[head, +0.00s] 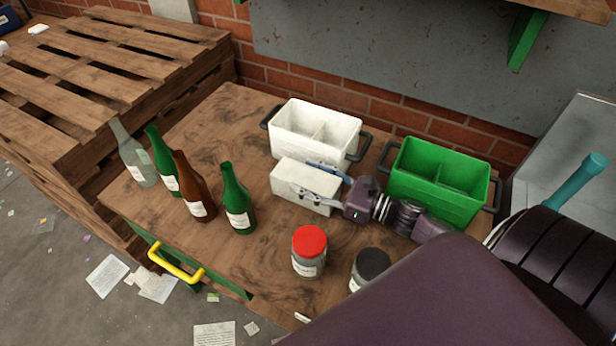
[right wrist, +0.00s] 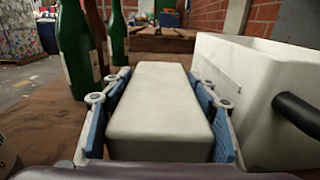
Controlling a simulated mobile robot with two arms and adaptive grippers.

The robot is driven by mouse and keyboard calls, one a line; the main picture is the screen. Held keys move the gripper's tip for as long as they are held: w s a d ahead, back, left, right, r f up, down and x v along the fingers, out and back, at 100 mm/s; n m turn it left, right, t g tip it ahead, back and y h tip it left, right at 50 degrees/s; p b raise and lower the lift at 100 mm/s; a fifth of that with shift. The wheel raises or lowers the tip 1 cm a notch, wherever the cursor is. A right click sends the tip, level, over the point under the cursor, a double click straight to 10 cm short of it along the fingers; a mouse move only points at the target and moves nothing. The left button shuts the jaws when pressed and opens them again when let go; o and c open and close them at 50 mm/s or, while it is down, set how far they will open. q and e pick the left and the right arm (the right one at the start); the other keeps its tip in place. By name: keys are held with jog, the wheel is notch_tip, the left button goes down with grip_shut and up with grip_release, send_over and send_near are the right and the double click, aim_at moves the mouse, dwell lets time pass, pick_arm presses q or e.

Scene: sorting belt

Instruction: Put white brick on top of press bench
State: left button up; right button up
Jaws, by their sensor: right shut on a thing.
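The white brick (head: 296,186) is a pale block over the wooden table, in front of the white bin. My right gripper (head: 322,182) is shut on the white brick, its blue finger pads on both sides of it. In the right wrist view the white brick (right wrist: 160,110) fills the space between the pads. I cannot tell whether it touches the table. A grey metal surface (head: 566,130) with a teal handle (head: 577,182) is at the far right; it may be the press bench, partly hidden by my arm. My left gripper is not in view.
A white bin (head: 284,115) and a green bin (head: 438,208) stand at the table's back. Several bottles (head: 238,205) stand at left. A red-lidded jar (head: 309,252) and a black-lidded jar (head: 370,266) stand in front. The wooden table (head: 205,262) is clear at front left.

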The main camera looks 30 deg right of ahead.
jog(key=o, duration=1.2)
jog(key=shift+o, duration=0.2)
